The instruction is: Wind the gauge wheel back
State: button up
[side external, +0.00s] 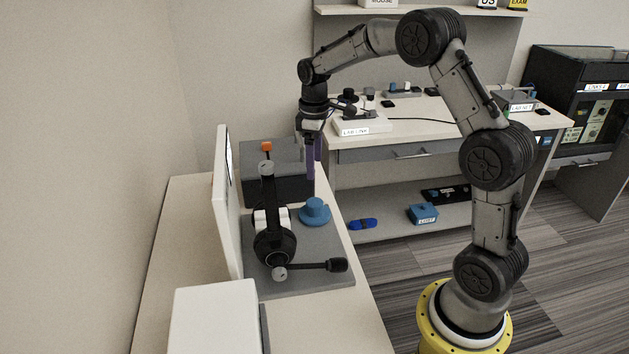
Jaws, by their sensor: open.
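A blue round knob on a wider blue disc (314,211) stands on the grey plate (310,270) on the near bench; it looks like the gauge wheel, but I cannot read any marking on it. My gripper (314,171) points down with its purple fingers above the blue knob, clear of it. It is open and nothing shows between the fingers. The upright white panel (222,205) at the left is edge-on, so its face, and any gauge on it, is mostly hidden.
A dark box (283,187) with an orange-topped lever (266,147) is behind. A white box (213,318) is at the front. A second bench (420,137) stands beyond.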

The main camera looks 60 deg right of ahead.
aim_at(315, 202)
notch_tip(315, 202, down, 14)
jog(key=m, duration=1.5)
jog(key=shift+r, duration=0.1)
jog(key=shift+c, duration=0.3)
jog(key=c, duration=1.3)
jog(key=shift+s, duration=0.1)
